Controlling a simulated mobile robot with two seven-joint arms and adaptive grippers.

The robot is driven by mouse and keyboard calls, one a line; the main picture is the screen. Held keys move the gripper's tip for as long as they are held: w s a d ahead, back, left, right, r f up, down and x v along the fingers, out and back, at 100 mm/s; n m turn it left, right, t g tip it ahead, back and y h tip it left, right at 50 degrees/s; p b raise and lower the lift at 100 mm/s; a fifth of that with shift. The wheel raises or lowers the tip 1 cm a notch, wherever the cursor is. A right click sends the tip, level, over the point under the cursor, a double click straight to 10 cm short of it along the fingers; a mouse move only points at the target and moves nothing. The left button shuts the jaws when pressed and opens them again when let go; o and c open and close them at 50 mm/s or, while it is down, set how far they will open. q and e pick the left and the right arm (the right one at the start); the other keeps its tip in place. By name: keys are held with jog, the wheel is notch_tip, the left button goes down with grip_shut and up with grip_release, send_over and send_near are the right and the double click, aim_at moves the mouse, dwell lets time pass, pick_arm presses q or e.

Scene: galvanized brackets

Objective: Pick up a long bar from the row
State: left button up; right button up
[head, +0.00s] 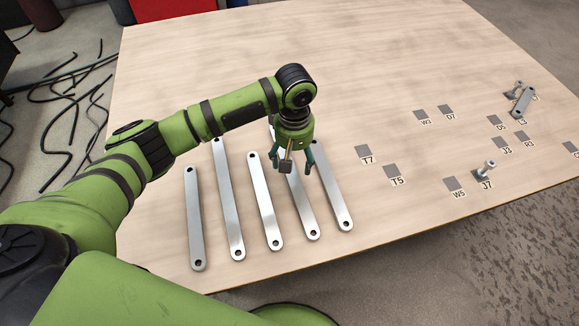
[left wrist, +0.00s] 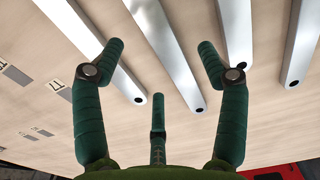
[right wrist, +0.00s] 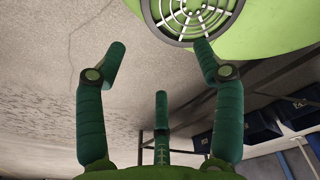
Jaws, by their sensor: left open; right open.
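Several flat silver bars with a hole near each end lie in a row on the table, among them the leftmost bar (head: 195,220), a longer second bar (head: 228,200), a shorter middle bar (head: 265,205) and the rightmost bar (head: 335,190). My left gripper (head: 298,172) is open above the second bar from the right (head: 305,212), partly hiding it. In the left wrist view that bar (left wrist: 165,50) runs between my spread fingers, with no visible grip. My right gripper (right wrist: 160,65) is open and empty, off the table in its own wrist view.
The wooden table (head: 400,60) has dark labelled squares on its right half. A bolt (head: 485,170) stands at J7, and a small bracket (head: 522,101) sits with hardware at the far right. The table's back is clear. Black cables (head: 65,90) lie on the floor at left.

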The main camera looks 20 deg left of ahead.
aim_at(295, 173)
pick_arm(q)
jog(key=shift+s+d+f, duration=0.1)
jog(key=shift+f, duration=0.45)
jog(key=shift+s+d+f, duration=0.1)
jog(key=shift+f, duration=0.4)
notch_tip(295, 173, down, 2)
jog(key=shift+w+f, duration=0.1)
jog(key=shift+f, duration=0.45)
jog(key=shift+c, duration=0.4)
jog(key=c, duration=1.4)
jog(key=shift+w, duration=0.1)
grip_shut()
pick_arm(e)
jog(key=shift+s+d, duration=0.15)
jog(key=shift+s, duration=0.6)
